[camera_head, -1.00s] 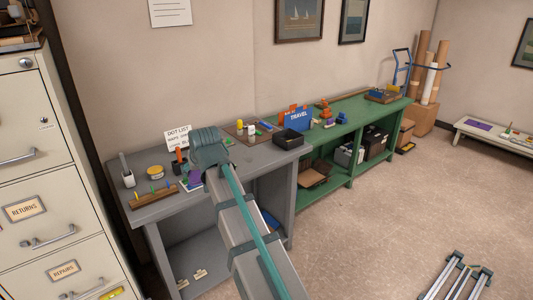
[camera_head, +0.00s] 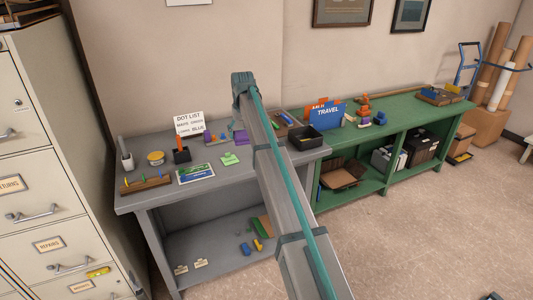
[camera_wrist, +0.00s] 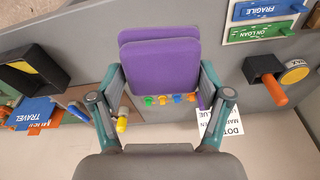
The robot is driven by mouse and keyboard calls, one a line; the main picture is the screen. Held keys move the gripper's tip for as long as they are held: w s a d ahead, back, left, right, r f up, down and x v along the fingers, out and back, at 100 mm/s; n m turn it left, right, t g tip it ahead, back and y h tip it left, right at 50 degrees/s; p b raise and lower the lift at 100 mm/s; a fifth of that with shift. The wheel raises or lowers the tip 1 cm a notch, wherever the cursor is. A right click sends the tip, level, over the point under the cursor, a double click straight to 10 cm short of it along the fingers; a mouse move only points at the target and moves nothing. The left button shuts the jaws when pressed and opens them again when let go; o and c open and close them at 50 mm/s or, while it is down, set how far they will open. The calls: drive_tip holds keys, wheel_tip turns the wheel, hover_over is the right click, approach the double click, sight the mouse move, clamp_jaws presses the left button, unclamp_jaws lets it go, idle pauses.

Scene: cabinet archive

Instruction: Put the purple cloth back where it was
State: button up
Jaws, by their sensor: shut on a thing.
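The purple cloth (camera_wrist: 160,66) looks like a flat, stacked pad in the wrist view. My gripper (camera_wrist: 160,78) is shut on it, with one finger along each side edge. In the head view a purple patch, likely the cloth (camera_head: 240,137), shows beside my arm over the back of the grey desk (camera_head: 150,200). Whether the cloth touches the desk is unclear. A row of coloured pegs (camera_wrist: 170,99) sits just past the cloth's edge in the wrist view.
A black tray (camera_head: 305,138) and travel folder (camera_head: 325,115) are right. A filing cabinet (camera_head: 50,170) stands far left.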

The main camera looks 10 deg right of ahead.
sight(235, 134)
drive_tip(key=a, duration=0.1)
drive_tip(key=w+a+f+n+g, duration=0.1)
drive_tip(key=a, duration=0.1)
drive_tip(key=shift+w+f+n+g, duration=0.3)
drive_tip(key=shift+g, duration=0.1)
drive_tip(key=shift+d, duration=0.15)
drive_tip(key=w+d+f+p, duration=0.1)
drive_tip(key=w+d+f, duration=0.1)
drive_tip(key=w, duration=0.1)
drive_tip(key=w+d+f+p, duration=0.1)
drive_tip(key=w+d+f, duration=0.2)
drive_tip(key=w+d+f+p, duration=0.2)
drive_tip(key=w+d+f, duration=0.1)
drive_tip(key=shift+w, duration=0.1)
drive_tip(key=shift+w+d+f, duration=0.3)
drive_tip(key=shift+f, duration=0.35)
drive_tip(key=shift+d+f+p, duration=0.1)
drive_tip(key=shift+f+p, duration=0.35)
drive_tip(key=shift+f, duration=1.25)
drive_tip(key=o, duration=1)
drive_tip(key=shift+f, duration=0.1)
